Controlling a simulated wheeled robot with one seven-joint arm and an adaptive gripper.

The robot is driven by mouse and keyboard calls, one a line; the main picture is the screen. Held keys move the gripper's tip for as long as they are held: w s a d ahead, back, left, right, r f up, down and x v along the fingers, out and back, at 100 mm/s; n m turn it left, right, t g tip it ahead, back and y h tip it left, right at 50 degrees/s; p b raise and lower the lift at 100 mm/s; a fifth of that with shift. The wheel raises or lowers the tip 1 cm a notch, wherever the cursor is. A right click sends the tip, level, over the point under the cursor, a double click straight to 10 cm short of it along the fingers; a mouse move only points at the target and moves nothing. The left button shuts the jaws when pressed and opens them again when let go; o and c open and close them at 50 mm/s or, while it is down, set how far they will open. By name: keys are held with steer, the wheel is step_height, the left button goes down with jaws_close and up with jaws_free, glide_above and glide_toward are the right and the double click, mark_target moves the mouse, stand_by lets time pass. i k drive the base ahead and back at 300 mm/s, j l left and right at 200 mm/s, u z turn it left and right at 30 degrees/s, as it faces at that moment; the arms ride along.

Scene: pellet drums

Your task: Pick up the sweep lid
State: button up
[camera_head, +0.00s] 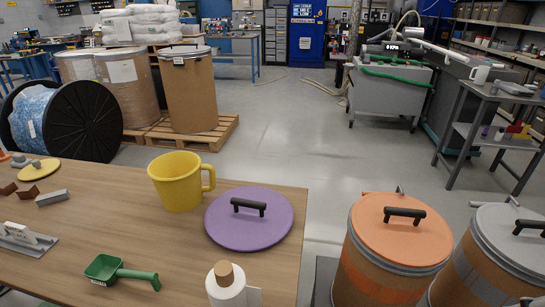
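A round purple lid (262,231) with a black bar handle lies flat near the right edge of the wooden table. An orange lid (374,224) with a black handle sits on top of a brown drum (362,280) to the right of the table. A grey lid (501,233) with a black handle sits on another drum at the right edge. No readable marking shows which lid is the sweep lid. My gripper is not in view.
The wooden table (120,227) also holds a yellow mug-like pitcher (178,184), a green scoop (105,268), a white bottle with a brown top (227,290) and small parts. Drums on a pallet (222,130) and a black reel (85,122) stand behind. Grey floor (300,130) is open.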

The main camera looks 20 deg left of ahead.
mark_target(250, 219)
steer(key=u, duration=1.1)
steer(key=i+j+z, duration=0.2)
steer(key=j, duration=0.15)
steer(key=i+j+z, duration=0.15)
steer(key=j, duration=0.25)
steer(key=i+j+z, duration=0.2)
steer(key=j, duration=0.2)
steer(key=j+z, duration=0.15)
steer(key=j, duration=0.3)
